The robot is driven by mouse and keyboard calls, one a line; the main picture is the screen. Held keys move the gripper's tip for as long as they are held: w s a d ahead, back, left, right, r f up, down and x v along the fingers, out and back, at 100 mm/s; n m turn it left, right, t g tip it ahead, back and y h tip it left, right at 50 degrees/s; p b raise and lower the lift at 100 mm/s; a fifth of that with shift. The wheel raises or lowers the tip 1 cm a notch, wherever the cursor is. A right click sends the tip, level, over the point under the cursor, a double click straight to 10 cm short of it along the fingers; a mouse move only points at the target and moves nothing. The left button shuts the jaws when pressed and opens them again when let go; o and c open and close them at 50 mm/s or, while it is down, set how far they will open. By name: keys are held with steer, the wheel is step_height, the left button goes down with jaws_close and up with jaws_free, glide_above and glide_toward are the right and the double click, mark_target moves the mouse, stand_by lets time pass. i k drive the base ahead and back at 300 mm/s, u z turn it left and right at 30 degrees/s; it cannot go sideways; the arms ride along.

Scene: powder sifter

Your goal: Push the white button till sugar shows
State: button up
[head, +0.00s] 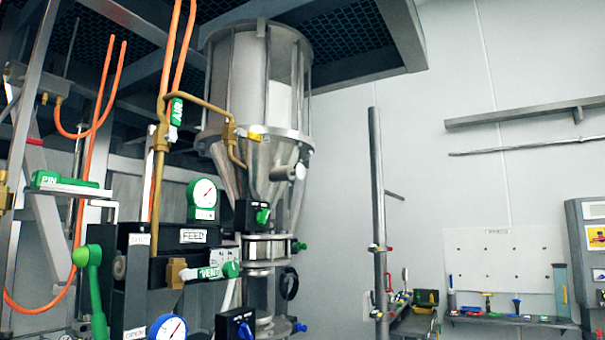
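A small pale round part (119,267), possibly the white button, sits at the left side of the black housing (190,237) marked FEED. I cannot tell for sure that it is a button. A tall steel sifter (233,85) with a wide cylinder and a narrowing cone hangs at the centre. A clear-looking section (258,293) sits below its cone; I see no sugar in it. A pale round cap (297,172) sticks out from the cone. My gripper is not in view.
A green lever (88,258) stands before the housing at lower left. Gauges (203,193), a green VENT valve (230,270) and orange hoses (103,130) crowd the left. A steel post (377,210) stands right of the sifter. A tool shelf (510,320) lines the far wall.

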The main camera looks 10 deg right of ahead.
mark_target(300, 171)
steer(key=k, duration=1.3)
steer(key=z, duration=0.55)
steer(key=i, duration=1.45)
steer(key=u, duration=0.55)
